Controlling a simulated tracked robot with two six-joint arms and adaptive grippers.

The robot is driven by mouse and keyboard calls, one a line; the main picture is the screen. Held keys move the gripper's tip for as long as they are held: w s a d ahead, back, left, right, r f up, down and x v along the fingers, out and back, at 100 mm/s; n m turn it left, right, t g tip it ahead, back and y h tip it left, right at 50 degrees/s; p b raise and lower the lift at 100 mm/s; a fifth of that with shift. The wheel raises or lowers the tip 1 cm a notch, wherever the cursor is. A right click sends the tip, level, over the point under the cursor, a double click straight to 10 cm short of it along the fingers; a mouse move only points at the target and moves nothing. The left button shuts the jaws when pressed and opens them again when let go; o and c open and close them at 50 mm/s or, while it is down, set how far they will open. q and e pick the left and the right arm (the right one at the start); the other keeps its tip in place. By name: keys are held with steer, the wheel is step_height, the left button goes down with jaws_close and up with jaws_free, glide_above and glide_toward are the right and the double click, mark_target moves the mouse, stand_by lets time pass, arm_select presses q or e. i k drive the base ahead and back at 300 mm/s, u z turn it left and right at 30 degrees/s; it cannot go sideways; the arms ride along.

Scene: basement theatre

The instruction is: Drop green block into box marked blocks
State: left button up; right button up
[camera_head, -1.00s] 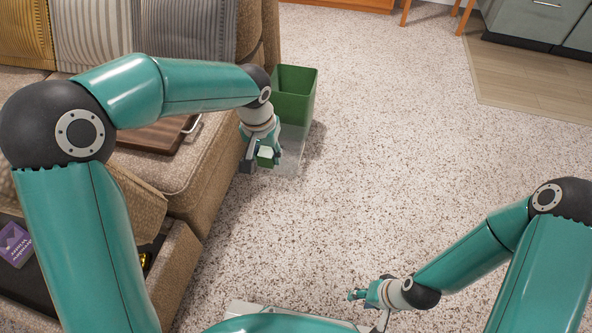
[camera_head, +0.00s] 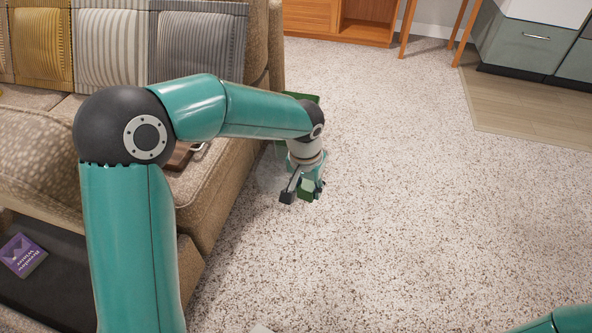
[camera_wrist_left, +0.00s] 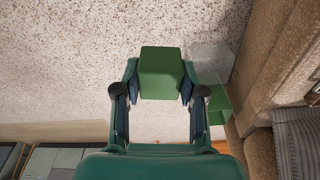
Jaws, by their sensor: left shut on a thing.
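My left gripper (camera_head: 304,193) is shut on the green block (camera_head: 307,188) and holds it over the carpet. In the left wrist view the green block (camera_wrist_left: 162,72) sits between the two fingers. No label is readable on either. My right gripper is out of view.
A brown sofa (camera_head: 232,180) with striped cushions runs along the left. A purple box (camera_head: 22,255) lies in a dark open compartment at lower left. Speckled carpet (camera_head: 430,190) is clear to the right. Wooden furniture and grey-green cabinets stand at the back.

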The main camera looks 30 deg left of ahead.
mark_target(283, 173)
steer(key=u, duration=0.1)
steer(key=i, duration=1.1)
steer(key=u, duration=0.6)
steer(key=i, duration=0.75)
steer(key=u, duration=0.3)
steer(key=k, duration=0.85)
steer(key=u, duration=0.15)
steer(key=i, duration=0.85)
